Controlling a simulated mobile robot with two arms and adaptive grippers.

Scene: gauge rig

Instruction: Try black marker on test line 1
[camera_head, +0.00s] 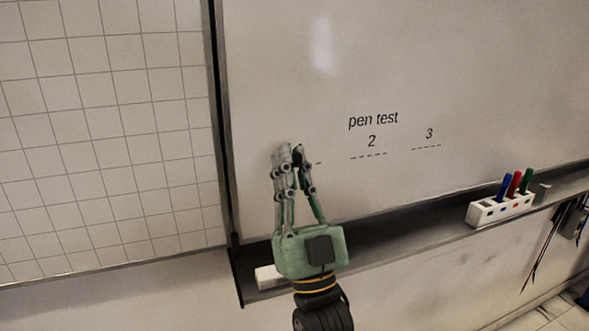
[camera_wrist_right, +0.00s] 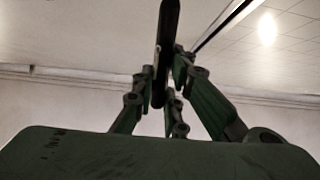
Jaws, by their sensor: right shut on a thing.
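My right gripper (camera_head: 293,158) is in front of the whiteboard (camera_head: 480,80), over the left end of the row of test lines. It is shut on the black marker (camera_wrist_right: 168,40), which stands lengthwise between the fingers in the right wrist view. In the head view the marker is mostly hidden by the fingers. Test line 1 and its number are covered by the gripper, with only a short dash (camera_head: 318,163) showing at its right end. I cannot tell whether the marker tip touches the board. My left gripper is not in view.
The dashed lines under 2 (camera_head: 368,156) and 3 (camera_head: 426,147) are bare, below the words "pen test" (camera_head: 373,120). A white holder (camera_head: 486,214) with blue, red and green markers stands on the dark tray (camera_head: 400,232). A white block (camera_head: 267,277) lies at the tray's left end.

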